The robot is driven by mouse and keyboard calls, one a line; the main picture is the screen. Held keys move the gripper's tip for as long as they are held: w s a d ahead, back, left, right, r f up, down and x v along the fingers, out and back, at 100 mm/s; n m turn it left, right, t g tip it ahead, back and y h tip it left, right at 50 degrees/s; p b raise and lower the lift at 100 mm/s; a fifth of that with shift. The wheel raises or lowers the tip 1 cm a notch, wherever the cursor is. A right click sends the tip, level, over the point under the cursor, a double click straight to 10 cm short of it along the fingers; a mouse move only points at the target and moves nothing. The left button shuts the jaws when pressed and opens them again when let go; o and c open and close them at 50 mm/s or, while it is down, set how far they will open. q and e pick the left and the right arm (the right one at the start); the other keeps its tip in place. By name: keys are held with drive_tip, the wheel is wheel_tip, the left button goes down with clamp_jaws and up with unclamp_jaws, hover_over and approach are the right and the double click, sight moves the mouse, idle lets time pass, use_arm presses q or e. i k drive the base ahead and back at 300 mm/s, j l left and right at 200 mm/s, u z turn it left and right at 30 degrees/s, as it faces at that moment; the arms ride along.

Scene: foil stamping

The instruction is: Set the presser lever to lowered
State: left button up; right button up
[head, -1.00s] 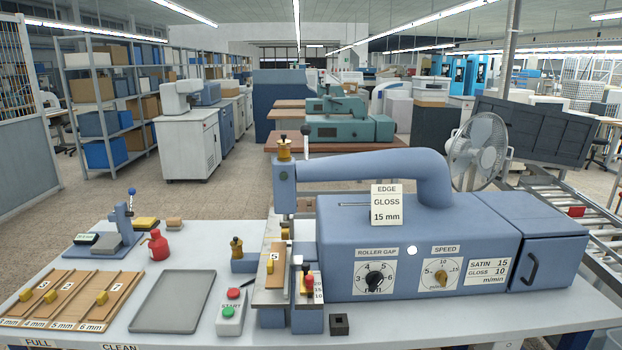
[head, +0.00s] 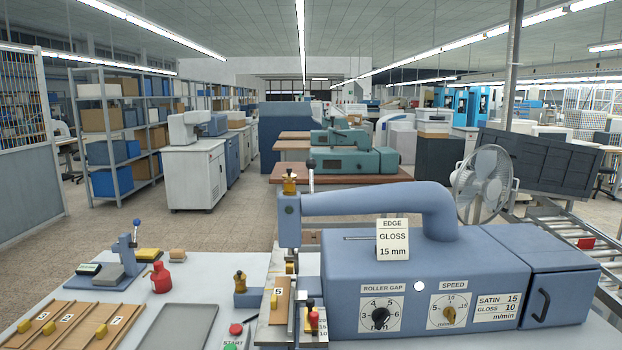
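The blue foil-stamping machine (head: 425,290) stands on the pale table with its arm (head: 370,200) reaching left to an upright head (head: 289,215). A thin lever (head: 311,180) with a dark ball knob stands upright beside the top of this head; it carries no label, but looks like the presser lever. A brass knob (head: 289,185) tops the head. Below the head is a narrow bed with a wooden piece marked 5 (head: 279,300). Neither of my grippers is in view.
A fan (head: 483,185) and roller conveyor (head: 600,255) stand behind right. On the table are a red bottle (head: 160,277), a grey tray (head: 176,328), a small blue stand (head: 125,262) and wooden boards (head: 65,325). A start button box (head: 233,340) sits at the front edge of view.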

sight(311, 163)
drive_tip(key=i+j+z, duration=0.15)
drive_tip(key=z, duration=0.25)
drive_tip(key=i+j+z, duration=0.1)
drive_tip(key=j+z, duration=0.5)
drive_tip(key=z, duration=0.15)
drive_tip(key=i, duration=0.05)
